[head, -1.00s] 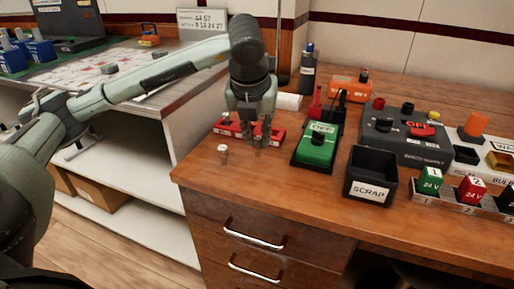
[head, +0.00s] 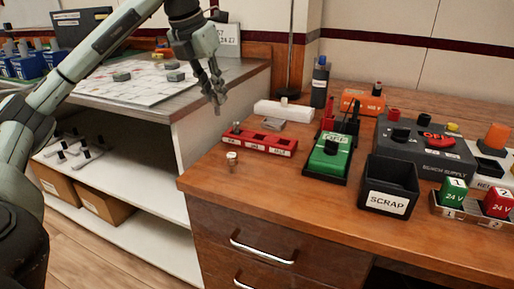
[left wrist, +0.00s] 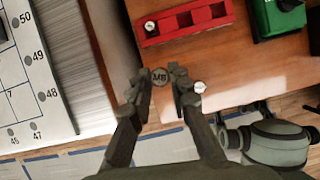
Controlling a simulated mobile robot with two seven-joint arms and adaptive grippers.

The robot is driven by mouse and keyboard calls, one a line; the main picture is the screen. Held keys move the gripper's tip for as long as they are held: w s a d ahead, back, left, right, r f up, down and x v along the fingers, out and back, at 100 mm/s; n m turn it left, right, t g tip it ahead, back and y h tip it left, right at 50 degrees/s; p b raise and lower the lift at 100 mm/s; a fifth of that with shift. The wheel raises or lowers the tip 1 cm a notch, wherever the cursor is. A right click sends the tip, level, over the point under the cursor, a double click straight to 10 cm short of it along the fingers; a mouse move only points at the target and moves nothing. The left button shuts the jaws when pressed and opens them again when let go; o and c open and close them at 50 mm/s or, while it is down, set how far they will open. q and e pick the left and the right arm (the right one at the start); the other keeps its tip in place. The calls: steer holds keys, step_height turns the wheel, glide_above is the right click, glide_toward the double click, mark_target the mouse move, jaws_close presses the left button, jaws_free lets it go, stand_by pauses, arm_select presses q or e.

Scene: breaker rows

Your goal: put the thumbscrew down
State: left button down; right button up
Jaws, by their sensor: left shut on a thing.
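My left gripper (head: 217,98) hangs in the air left of the red tray, near the gap between the two work surfaces. In the left wrist view (left wrist: 160,88) it is shut on a small grey thumbscrew (left wrist: 159,77), whose round head faces the camera with a mark like M5 or M6. The red tray (head: 284,151) lies on the wooden bench and has several labelled slots. A small screw (head: 236,127) sits in its left slot. Another pale-topped screw (head: 232,160) stands upright on the bench in front of the tray.
A green meter (head: 325,160), a black SCRAP bin (head: 388,202) and a dark bench supply (head: 425,153) stand right of the tray. A white block (head: 282,111) lies behind it. Bare wood lies around the standing screw. A numbered white sheet (head: 140,88) covers the left bench.

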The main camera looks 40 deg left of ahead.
arm_select(q)
steer(key=shift+w+f+m, duration=0.3)
steer(key=shift+w, duration=0.2)
steer(key=w+d+f, duration=0.1)
steer(key=w+f, duration=0.1)
steer(key=w, duration=0.1)
steer(key=w+d+f, duration=0.2)
steer(key=w, duration=0.1)
steer(key=w+d+f+p, duration=0.1)
steer(key=w+f, duration=0.2)
steer(key=shift+w+d, duration=0.2)
steer(key=shift+w, duration=0.05)
step_height(320, 180, down, 2)
steer(key=shift+f, duration=0.65)
arm_select(e)
steer(key=shift+w, duration=0.15)
steer(key=shift+f, duration=0.2)
